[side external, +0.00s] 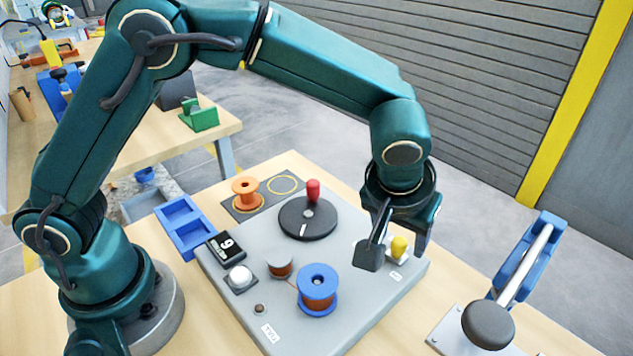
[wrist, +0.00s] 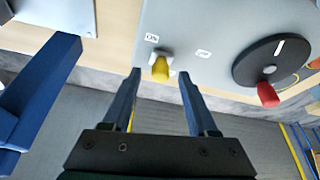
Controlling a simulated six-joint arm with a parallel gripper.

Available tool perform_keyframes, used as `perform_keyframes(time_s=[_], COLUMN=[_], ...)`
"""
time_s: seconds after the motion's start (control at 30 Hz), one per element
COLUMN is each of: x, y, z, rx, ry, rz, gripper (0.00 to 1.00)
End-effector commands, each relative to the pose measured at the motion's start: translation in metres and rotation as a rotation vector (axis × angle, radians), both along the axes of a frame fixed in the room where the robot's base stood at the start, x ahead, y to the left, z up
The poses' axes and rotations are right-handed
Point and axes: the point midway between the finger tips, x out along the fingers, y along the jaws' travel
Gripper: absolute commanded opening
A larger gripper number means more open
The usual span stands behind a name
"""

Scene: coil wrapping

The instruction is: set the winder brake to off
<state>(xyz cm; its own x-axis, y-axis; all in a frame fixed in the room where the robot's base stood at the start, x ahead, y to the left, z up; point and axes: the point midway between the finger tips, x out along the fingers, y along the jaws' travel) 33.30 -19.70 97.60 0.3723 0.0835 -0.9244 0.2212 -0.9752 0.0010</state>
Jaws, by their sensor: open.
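The winder brake is a small lever with a yellow knob (side external: 399,246) on a pale mount, near the right edge of the grey winder board (side external: 345,318). In the wrist view the yellow knob (wrist: 160,70) shows between my fingertips, with an "ON" label (wrist: 151,38) just beyond it. A second label (wrist: 203,54), too small to read surely, lies to its right. My gripper (side external: 395,250) is open and points down over the lever, one finger on each side. Whether a finger touches the knob cannot be told.
A black disc (side external: 309,226) with a red handle (side external: 313,190) stands left of the brake. A blue spool (side external: 318,288) sits toward the front. A blue-armed device with a dark round knob (side external: 488,325) stands to the right. An orange spool (side external: 246,192) is behind.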

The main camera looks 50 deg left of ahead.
Motion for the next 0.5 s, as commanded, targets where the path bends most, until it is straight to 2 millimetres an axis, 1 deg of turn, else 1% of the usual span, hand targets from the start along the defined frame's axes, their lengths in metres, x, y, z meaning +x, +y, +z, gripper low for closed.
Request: perform_keyframes(time_s=[0.27,0.3,0.37,0.4,0.43,0.5], x=[0.0013,0.0013,0.0012,0.0012,0.0012,0.0012], y=[0.0004,0.0004,0.0004,0.0004,0.0004,0.0003], z=[-0.0024,-0.0024,-0.0023,-0.0023,-0.0022,-0.0022], rx=[-0.001,-0.001,-0.001,-0.001,-0.001,-0.001], ry=[-0.001,-0.001,-0.001,-0.001,-0.001,-0.001], rz=[0.001,0.001,0.001,0.001,0.000,0.000], gripper=[0.59,0.52,0.29,0.13,0.02,0.00])
